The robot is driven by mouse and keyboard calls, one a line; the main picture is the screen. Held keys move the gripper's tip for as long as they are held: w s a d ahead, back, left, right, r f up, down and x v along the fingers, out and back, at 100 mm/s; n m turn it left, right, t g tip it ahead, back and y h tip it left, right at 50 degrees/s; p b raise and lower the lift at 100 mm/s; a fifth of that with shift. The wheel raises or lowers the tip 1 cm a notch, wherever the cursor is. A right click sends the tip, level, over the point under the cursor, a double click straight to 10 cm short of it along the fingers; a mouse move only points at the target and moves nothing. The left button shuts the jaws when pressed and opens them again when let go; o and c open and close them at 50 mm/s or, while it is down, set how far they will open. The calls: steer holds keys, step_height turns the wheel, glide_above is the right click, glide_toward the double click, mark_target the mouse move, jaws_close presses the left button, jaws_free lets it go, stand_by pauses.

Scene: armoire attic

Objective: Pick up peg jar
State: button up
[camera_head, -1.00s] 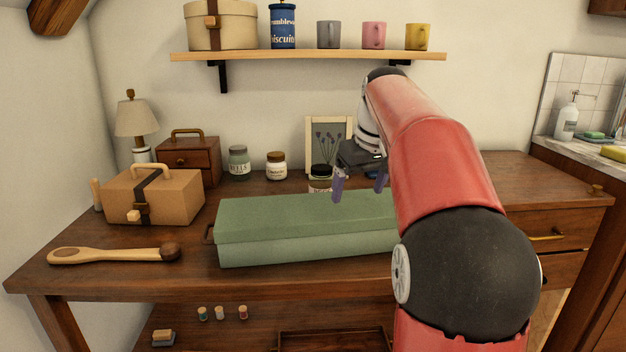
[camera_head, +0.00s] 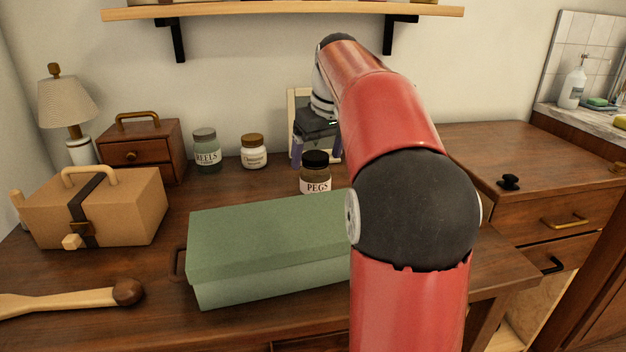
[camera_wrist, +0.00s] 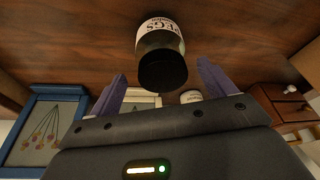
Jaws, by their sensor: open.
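The peg jar (camera_head: 315,178) is a small dark jar with a black lid and a white label reading PEGS. It stands upright on the wooden desk, just behind the green box. In the wrist view the peg jar (camera_wrist: 161,60) shows upside down, ahead of and between the fingertips. My gripper (camera_head: 317,152) is open and empty, with purple fingers, behind the jar near the picture frame. In the wrist view my gripper (camera_wrist: 160,80) has its fingers spread apart, with the jar's lid toward them. I cannot tell the exact gap to the jar.
A long green box (camera_head: 270,235) lies in front of the jar. A REELS jar (camera_head: 206,152) and a white jar (camera_head: 254,153) stand to the left. A picture frame (camera_head: 292,107) leans on the wall behind. A wall shelf (camera_head: 280,12) hangs above.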

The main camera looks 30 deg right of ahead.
mark_target(315, 172)
steer(key=x, duration=0.2)
steer(key=s+x, duration=0.1)
steer(key=x, duration=0.2)
steer(key=shift+a+f+b, duration=0.15)
steer(key=shift+f+b, duration=0.05)
steer(key=shift+b, duration=0.1)
steer(key=shift+c, duration=0.3)
steer(key=c, duration=1.1)
steer(key=shift+r, duration=0.15)
steer(key=shift+r+p, duration=1.05)
steer(key=shift+r, duration=8.75)
